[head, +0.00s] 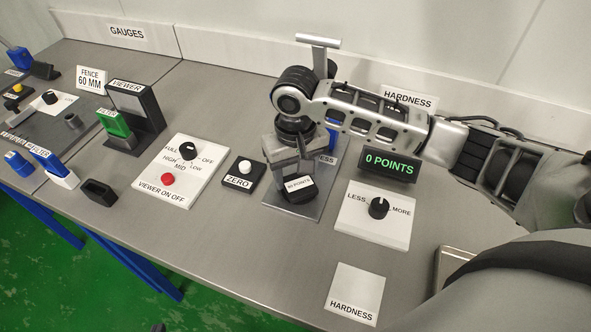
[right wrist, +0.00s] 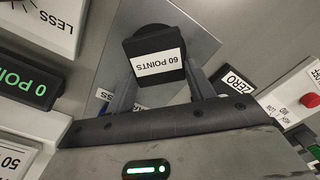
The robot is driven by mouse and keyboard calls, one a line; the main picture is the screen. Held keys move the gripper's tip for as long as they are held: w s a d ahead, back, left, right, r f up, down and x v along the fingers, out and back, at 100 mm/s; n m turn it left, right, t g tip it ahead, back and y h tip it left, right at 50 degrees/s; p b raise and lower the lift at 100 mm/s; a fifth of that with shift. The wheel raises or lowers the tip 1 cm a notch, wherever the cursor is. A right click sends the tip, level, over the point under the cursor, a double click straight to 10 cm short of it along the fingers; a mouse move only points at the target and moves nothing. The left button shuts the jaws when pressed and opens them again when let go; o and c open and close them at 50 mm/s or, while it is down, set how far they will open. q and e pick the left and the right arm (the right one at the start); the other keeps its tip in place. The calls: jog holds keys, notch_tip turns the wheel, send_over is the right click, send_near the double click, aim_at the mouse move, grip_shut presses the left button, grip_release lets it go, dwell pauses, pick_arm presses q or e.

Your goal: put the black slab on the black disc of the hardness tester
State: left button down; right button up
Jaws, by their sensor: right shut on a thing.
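The black slab (head: 290,196), with a white "60 POINTS" label, is at the hardness tester's grey base plate (head: 311,208). My right gripper (head: 294,170) reaches down over the plate and is shut on the slab. In the right wrist view the slab (right wrist: 158,79) sits between the fingers. A rounded black edge that looks like the black disc (right wrist: 152,29) shows just beyond the slab there. I cannot tell whether the slab touches it. The arm hides much of the tester; its T-shaped handle (head: 318,41) rises behind. My left gripper is not in view.
The display (head: 389,166) reads 0 POINTS. A LESS/MORE knob panel (head: 377,227) stands right of the plate, a ZERO button box (head: 244,176) left of it. A HARDNESS card (head: 354,294) lies in front. The bench front left of that card is clear.

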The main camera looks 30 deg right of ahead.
aim_at(295, 178)
jog(key=shift+f, duration=0.15)
jog(key=o, duration=1)
notch_tip(295, 178, up, 12)
dwell(0.5)
